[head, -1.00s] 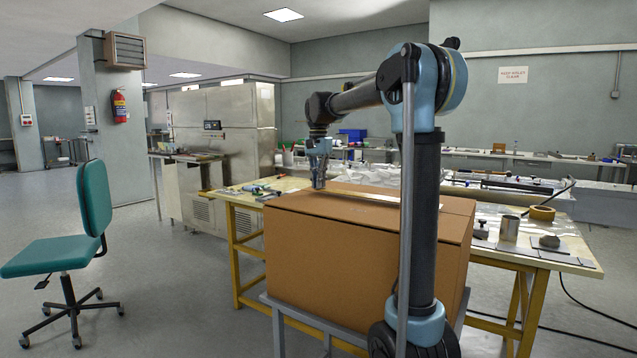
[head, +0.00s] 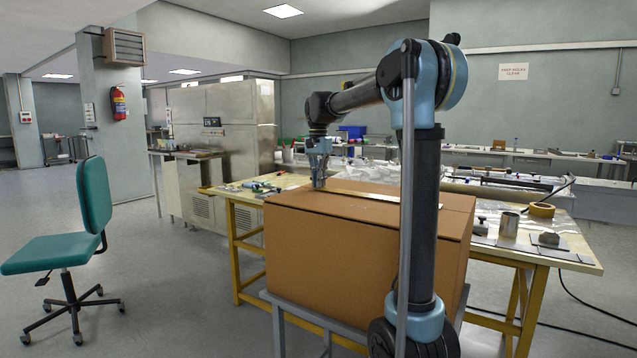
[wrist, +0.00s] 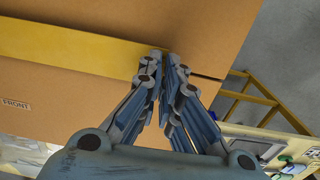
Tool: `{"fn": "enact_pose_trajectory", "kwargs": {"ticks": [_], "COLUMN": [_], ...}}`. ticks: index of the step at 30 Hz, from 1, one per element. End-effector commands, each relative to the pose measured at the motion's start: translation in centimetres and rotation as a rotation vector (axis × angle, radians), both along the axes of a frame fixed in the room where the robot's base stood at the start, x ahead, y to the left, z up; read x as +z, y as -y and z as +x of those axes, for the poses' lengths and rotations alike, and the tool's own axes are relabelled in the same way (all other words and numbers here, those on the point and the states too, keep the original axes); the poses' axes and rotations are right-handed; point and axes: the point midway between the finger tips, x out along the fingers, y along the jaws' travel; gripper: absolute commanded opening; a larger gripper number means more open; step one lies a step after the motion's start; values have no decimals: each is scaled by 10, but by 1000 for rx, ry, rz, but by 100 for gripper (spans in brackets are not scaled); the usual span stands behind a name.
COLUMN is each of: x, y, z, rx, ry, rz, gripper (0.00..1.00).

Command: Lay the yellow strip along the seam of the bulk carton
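The yellow strip (head: 375,196) lies along the top of the brown bulk carton (head: 345,262). In the wrist view the strip (wrist: 70,45) runs flat from the left edge to my fingertips, in line with the seam (wrist: 207,75) that shows on the other side. My gripper (head: 318,185) points down at the strip's left end in the head view. In the wrist view my gripper (wrist: 163,57) has its fingertips drawn together at the strip's end. The fingers hide that end, and it seems to be between them. My arm hides part of the carton's right side.
The carton stands on a grey stand (head: 300,313). Behind it is a yellow-legged workbench (head: 245,225) with tools, a metal cup (head: 508,225) and a tape roll (head: 541,210). A teal chair (head: 75,250) stands at the left. The floor between chair and carton is clear.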

Motion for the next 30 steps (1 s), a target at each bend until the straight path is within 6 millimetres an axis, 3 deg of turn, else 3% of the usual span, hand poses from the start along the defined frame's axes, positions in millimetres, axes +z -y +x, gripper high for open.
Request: {"fn": "enact_pose_trajectory", "kwargs": {"ticks": [6, 9, 23, 26, 30], "x": [0, 0, 0, 0, 0], "y": [0, 0, 0, 0, 0], "z": [0, 0, 0, 0, 0], "rx": [0, 0, 0, 0, 0], "ry": [0, 0, 0, 0, 0], "rz": [0, 0, 0, 0, 0], "gripper": [0, 27, 28, 47, 48]}}
